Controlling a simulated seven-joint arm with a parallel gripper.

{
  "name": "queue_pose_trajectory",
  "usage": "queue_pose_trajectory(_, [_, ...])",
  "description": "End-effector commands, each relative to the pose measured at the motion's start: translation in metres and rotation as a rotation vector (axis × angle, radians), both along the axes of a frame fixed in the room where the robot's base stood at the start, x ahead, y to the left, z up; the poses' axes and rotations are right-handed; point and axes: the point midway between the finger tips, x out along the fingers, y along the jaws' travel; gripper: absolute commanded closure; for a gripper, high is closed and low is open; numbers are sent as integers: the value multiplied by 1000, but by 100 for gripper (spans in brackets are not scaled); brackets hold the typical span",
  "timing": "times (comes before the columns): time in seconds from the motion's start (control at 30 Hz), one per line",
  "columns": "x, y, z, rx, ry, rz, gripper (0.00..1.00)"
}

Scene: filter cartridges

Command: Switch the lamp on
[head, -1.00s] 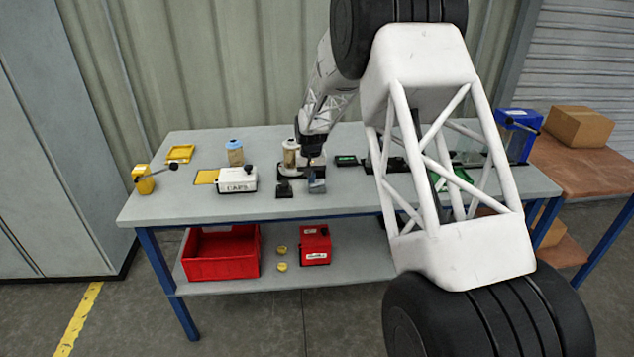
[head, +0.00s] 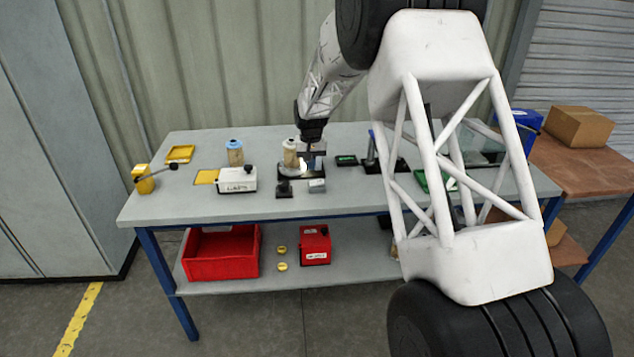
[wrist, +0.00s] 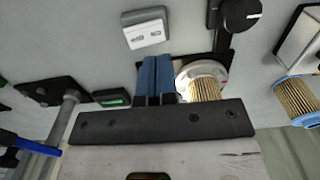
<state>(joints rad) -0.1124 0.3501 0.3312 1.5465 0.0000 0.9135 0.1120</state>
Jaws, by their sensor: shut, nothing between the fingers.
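A small light-grey switch box (head: 317,185) with a two-part marked face sits at the front of the bench, right of a black knob on a base (head: 284,188). The switch box (wrist: 145,30) shows at the top of the wrist view; which side is pressed is unclear. Behind it, a pleated filter cartridge (head: 290,152) stands on a pale round disc (wrist: 187,78) on a black stand; the disc looks bright, but I cannot tell if it is lit. My gripper (wrist: 155,78) has its blue fingers together and empty, beside the disc and apart from the switch box.
A blue-capped cartridge (head: 235,153) and a white box marked CAPS (head: 237,180) stand to the left. A small black device with a green display (head: 346,160) and a black-based post stand to the right. The bench front is mostly clear.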

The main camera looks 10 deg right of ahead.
Motion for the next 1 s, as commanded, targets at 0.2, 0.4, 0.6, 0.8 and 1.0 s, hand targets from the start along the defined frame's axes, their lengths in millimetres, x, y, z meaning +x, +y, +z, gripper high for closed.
queue_pose_trajectory(0.2, [0, 0, 12, 0, 0, 0, 100])
queue_pose_trajectory(0.4, [0, 0, 15, 0, 0, 0, 100])
queue_pose_trajectory(0.6, [0, 0, 15, 0, 0, 0, 100])
queue_pose_trajectory(0.8, [-4, -1, 20, 0, -3, 0, 100])
queue_pose_trajectory(1.0, [-23, -8, 42, 1, -13, -1, 100])
